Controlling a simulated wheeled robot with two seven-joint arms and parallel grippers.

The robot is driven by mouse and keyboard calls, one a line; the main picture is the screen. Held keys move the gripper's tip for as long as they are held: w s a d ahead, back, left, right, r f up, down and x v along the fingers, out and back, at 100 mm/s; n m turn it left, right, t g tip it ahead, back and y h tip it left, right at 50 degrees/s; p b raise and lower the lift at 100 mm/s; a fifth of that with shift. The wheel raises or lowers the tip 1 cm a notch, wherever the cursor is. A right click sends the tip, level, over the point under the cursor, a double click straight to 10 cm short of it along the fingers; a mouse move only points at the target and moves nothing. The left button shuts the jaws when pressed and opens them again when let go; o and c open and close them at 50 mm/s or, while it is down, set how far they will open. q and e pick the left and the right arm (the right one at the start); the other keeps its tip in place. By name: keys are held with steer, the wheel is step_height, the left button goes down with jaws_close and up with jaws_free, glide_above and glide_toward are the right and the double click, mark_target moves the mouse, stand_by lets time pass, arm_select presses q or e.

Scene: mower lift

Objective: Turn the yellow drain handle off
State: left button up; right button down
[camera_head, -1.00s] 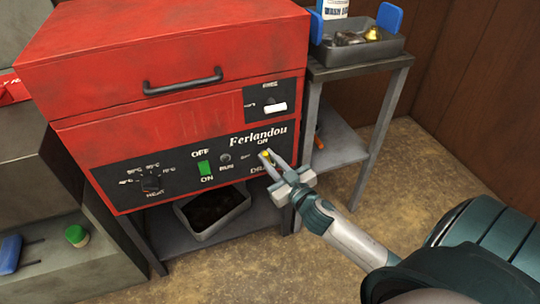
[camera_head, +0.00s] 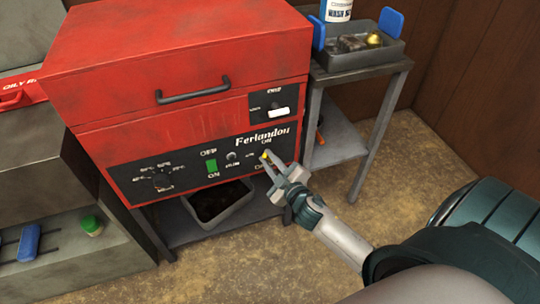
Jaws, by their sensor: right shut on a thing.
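The yellow drain handle (camera_head: 264,156) is a small knob at the right end of the black control panel on the red washer (camera_head: 190,100). My right gripper (camera_head: 268,161) reaches it from the lower right and is shut on it, so the fingers hide most of the handle. Its exact turn angle cannot be told. An "ON" label shows just above it. My left gripper is not in view.
A green switch (camera_head: 211,165) and a heat dial (camera_head: 162,181) sit left on the panel. A grey side table (camera_head: 340,68) holds a tray (camera_head: 358,52) with blue ends. A grey bin (camera_head: 222,208) stands on the shelf below.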

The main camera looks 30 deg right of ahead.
steer(key=n+p, duration=0.1)
steer(key=n+h+p, duration=0.1)
steer(key=n, duration=0.1)
steer(key=a+n+p, duration=0.1)
steer(key=n, duration=0.1)
steer(key=shift+w+f+g+p, duration=0.1)
steer(key=shift+f+g+p, duration=0.2)
steer(key=shift+f+g, duration=0.1)
arm_select(q)
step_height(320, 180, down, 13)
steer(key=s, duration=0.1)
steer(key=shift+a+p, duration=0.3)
steer(key=shift+p, duration=0.05)
arm_select(e)
steer(key=shift+f+n+h, duration=0.2)
steer(key=shift+n+h, duration=0.1)
steer(key=shift+n, duration=0.4)
steer(key=shift+f+n+h, duration=0.15)
steer(key=shift+n+h, duration=0.15)
steer(key=shift+n, duration=0.4)
steer(key=c, duration=1.7)
jaws_free()
